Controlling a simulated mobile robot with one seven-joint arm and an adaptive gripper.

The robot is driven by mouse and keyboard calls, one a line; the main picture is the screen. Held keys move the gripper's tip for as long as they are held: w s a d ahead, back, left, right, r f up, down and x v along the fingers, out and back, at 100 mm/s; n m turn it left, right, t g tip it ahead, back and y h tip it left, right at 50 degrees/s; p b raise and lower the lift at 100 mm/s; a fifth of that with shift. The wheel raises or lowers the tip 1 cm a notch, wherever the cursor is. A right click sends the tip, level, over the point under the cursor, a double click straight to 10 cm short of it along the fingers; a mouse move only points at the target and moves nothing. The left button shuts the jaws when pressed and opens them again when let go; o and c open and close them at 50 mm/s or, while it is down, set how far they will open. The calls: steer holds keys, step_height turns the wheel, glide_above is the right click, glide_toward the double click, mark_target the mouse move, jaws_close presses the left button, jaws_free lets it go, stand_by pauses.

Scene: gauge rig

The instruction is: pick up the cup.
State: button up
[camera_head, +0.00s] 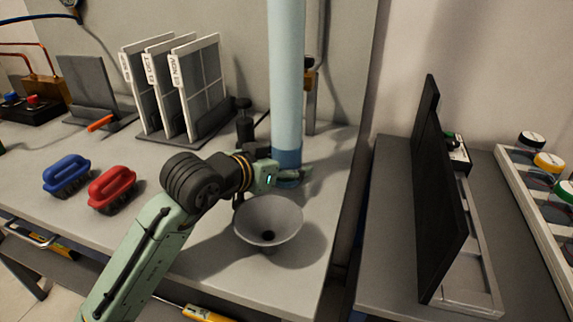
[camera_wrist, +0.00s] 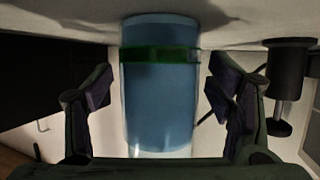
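No plain cup stands out. A tall pale blue cylinder (camera_head: 287,70) with a darker blue lower end stands on the bench and runs out of the top of the head view. In the wrist view, the blue cylinder (camera_wrist: 160,110) with a green band sits between the fingers, with its foot at the top of the picture. My gripper (camera_head: 290,170) is at the cylinder's lower part, and in the wrist view it (camera_wrist: 160,90) is open, a finger on each side with gaps showing. A grey funnel-shaped bowl (camera_head: 268,215) is just in front of my gripper.
A rack of white panels (camera_head: 175,85), a black knobbed post (camera_head: 245,122), and blue (camera_head: 68,175) and red (camera_head: 112,188) brushes are on the bench. A dark upright panel (camera_head: 435,190) stands on the right table. The bench front right of the bowl is clear.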

steer(key=c, duration=1.1)
steer(key=shift+r, duration=0.15)
